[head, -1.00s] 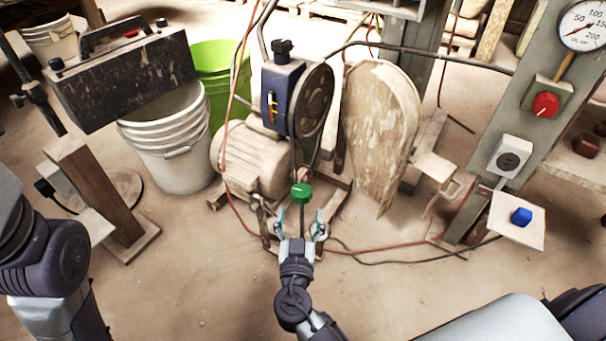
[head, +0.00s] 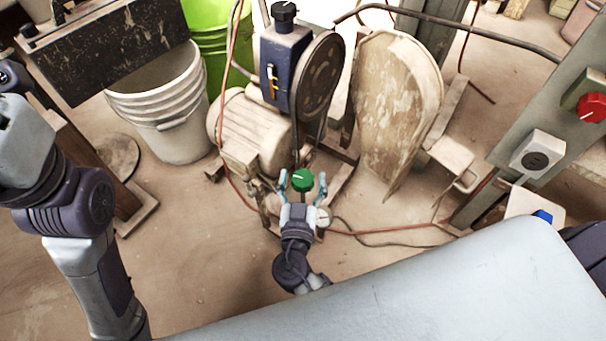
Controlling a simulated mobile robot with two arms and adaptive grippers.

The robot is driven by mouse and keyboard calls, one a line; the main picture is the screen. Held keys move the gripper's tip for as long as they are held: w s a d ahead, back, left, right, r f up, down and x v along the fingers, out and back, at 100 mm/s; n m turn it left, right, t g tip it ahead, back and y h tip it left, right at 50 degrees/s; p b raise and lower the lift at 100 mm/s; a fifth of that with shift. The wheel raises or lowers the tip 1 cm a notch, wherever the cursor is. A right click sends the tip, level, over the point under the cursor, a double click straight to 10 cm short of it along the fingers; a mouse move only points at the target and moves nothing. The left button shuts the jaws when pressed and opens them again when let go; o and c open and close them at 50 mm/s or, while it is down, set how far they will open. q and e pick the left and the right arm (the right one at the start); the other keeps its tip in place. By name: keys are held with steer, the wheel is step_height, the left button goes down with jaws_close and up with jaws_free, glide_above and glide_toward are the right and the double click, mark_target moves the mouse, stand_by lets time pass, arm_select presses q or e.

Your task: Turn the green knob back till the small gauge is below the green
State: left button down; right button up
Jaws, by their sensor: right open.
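The green knob (head: 303,180) stands on its stem in front of the motor, in the middle of the head view. My right gripper (head: 302,188) is open, with one finger to the left of the knob and one to the right. Gaps show between the fingers and the knob. A small pale round dial (head: 323,217), likely the small gauge, shows just right of my right gripper. Its needle and colours are too small to read. My left arm is at the left edge, and its gripper is out of view.
The dusty motor (head: 248,133) and the belt wheel (head: 319,85) stand just behind the knob. A white bucket (head: 165,135) is at the left. A red knob (head: 592,107) and a grey switch box (head: 538,153) sit on the post at the right. Red hoses and cables cross the floor.

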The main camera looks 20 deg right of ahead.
steer(key=shift+c, duration=0.3)
steer(key=c, duration=1.1)
steer(key=shift+n+y+b, duration=0.3)
steer(key=shift+y, duration=0.1)
